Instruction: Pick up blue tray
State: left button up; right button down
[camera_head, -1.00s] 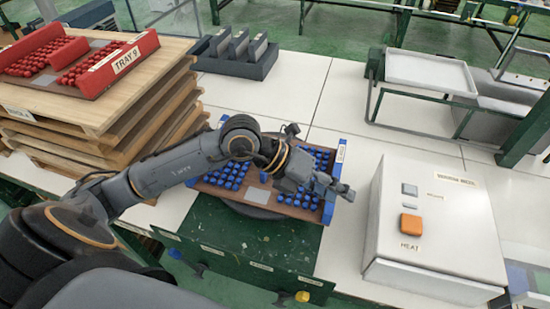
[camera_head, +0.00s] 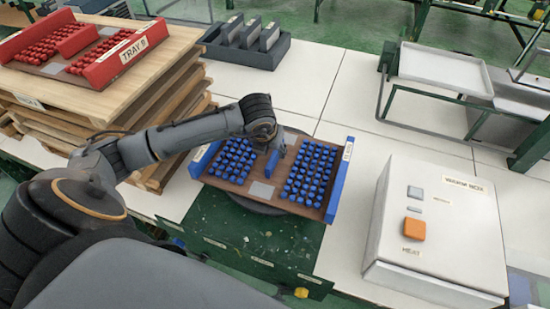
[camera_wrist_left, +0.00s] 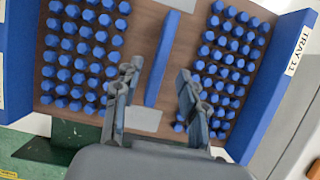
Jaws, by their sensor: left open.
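The blue tray (camera_head: 264,191) has a brown base, blue end walls and two blocks of blue pegs with a blue bar between them. It rests on a dark round support at the front of the table. In the left wrist view the tray (camera_wrist_left: 286,85) fills most of the picture, and its right wall is labelled "TRAY 11". My left gripper (camera_wrist_left: 155,90) is open above the tray, its fingers on either side of the blue middle bar (camera_wrist_left: 162,58). I cannot tell whether the fingers touch the bar. In the head view the left gripper is mostly hidden behind its wrist. My right gripper is not in view.
A red tray (camera_head: 128,52) sits on stacked wooden pallets (camera_head: 150,85) at the left. A white box with an orange button (camera_head: 414,229) stands to the right. A dark bin (camera_head: 246,55) is behind. White table surface is clear between them.

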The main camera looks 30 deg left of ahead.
aim_at(275, 153)
pick_arm(q)
jog(key=shift+w+f+p, duration=0.2)
jog(key=shift+f+p, duration=0.25)
jog(key=shift+f, duration=0.05)
jog(key=p+x, duration=0.1)
jog(key=x, duration=0.2)
jog(key=shift+w+f, duration=0.15)
jog(key=shift+w+a+f, duration=0.1)
jog(key=shift+w+f, duration=0.05)
jog(key=shift+f, duration=0.3)
grip_shut()
jog(key=shift+w+r, duration=0.1)
jog(key=shift+r, duration=0.1)
